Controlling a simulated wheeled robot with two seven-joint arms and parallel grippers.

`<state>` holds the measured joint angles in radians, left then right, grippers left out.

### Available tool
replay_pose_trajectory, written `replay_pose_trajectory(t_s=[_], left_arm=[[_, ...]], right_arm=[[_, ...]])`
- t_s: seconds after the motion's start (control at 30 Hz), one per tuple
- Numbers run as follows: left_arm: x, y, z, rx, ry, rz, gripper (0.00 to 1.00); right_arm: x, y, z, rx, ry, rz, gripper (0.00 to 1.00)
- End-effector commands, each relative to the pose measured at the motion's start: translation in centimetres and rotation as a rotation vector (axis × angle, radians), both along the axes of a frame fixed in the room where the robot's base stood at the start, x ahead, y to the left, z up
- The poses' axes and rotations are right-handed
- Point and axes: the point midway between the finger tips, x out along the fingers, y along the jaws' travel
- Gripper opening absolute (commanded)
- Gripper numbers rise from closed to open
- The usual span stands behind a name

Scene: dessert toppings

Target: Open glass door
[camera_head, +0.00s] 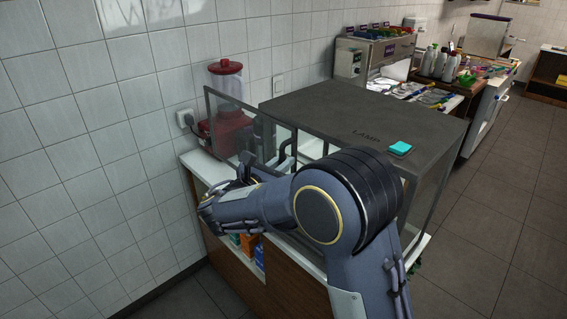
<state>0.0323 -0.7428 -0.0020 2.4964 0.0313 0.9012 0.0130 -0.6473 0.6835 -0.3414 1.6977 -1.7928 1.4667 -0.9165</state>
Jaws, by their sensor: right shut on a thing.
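The glass door (228,117) is a clear pane in a thin dark frame. It stands out to the left of the glass display case (345,105), which has a dark flat top marked "LAMP". My right arm comes in from the bottom and reaches left across the front of the case. My right gripper (250,170) is at the lower part of the door, shut on the door; its fingertips and the exact grip point are mostly hidden by my own wrist. My left gripper is not in view.
A red blender-like machine (226,125) stands against the tiled wall behind the door. A turquoise block (400,148) lies on the case top. Colourful boxes (248,243) sit on a shelf under the counter. Bottles (440,64) stand at the back right. Floor on the right is clear.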

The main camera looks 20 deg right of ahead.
Motion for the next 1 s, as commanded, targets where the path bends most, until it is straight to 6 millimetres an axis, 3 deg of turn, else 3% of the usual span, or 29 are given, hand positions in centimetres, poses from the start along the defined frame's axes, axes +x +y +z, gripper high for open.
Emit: replay_pose_trajectory(t_s=[0.17, 0.2, 0.33, 0.67, 1.0], left_arm=[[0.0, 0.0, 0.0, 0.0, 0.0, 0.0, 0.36], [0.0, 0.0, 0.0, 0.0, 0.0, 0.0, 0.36], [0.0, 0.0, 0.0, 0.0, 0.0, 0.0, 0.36], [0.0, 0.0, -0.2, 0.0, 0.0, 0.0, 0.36], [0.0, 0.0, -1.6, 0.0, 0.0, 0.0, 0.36]], right_arm=[[0.0, 0.0, 0.0, 0.0, 0.0, 0.0, 0.0], [0.0, 0.0, 0.0, 0.0, 0.0, 0.0, 0.14], [0.0, 0.0, 0.0, 0.0, 0.0, 0.0, 0.3], [-0.2, 0.4, -0.1, 0.0, 0.0, 0.001, 0.3], [-3.2, 4.9, -0.2, 0.001, 0.0, 0.004, 0.3]])
